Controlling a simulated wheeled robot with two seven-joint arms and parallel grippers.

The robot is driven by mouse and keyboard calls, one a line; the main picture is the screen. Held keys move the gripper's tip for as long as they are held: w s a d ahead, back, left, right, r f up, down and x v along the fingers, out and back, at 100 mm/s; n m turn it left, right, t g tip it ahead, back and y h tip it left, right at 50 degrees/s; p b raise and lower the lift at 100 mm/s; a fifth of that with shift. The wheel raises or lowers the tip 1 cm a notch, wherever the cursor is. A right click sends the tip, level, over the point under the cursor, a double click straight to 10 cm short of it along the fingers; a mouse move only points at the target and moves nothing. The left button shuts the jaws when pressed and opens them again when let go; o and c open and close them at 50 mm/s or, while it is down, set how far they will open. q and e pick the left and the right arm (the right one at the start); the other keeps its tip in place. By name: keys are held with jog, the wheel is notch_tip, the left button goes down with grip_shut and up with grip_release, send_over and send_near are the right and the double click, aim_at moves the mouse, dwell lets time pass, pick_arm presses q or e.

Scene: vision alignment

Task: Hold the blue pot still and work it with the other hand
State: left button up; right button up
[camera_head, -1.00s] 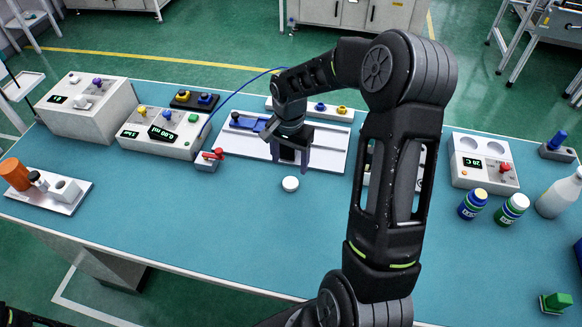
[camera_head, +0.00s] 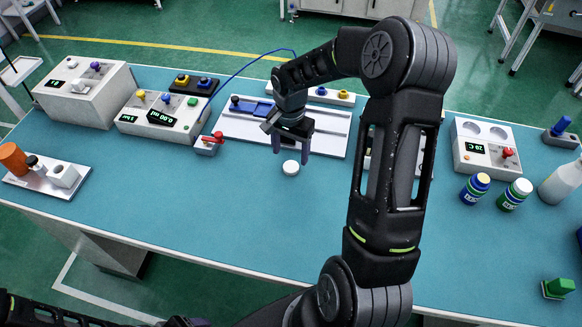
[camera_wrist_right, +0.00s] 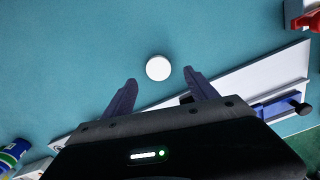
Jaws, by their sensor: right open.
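A blue pot with a pale cap (camera_head: 474,188) stands upright at the right of the table, beside a similar green pot (camera_head: 514,195). A labelled pot (camera_wrist_right: 14,152) shows at the lower left of the right wrist view, partly cut off. My right gripper (camera_head: 291,152) is open and empty, pointing down. A white round disc (camera_head: 290,168) lies on the table just in front of its fingers. In the right wrist view the disc (camera_wrist_right: 158,67) appears between and slightly beyond the open fingertips (camera_wrist_right: 160,77). My left arm shows only as dark parts at the bottom left edge.
A white rail plate (camera_head: 325,138) with a blue slider lies behind the gripper. A red-handled switch (camera_head: 209,142) stands left of it. Instrument boxes (camera_head: 85,95) fill the back left. A white bottle (camera_head: 561,184) stands far right. The front middle table is clear.

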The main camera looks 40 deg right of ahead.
aim_at(291, 167)
notch_tip(291, 167, down, 5)
jog(key=shift+s+b, duration=0.15)
jog(key=shift+b, duration=0.95)
jog(key=shift+r, duration=0.1)
jog(key=c, duration=1.4)
notch_tip(291, 167, up, 10)
jog(key=shift+b, duration=0.75)
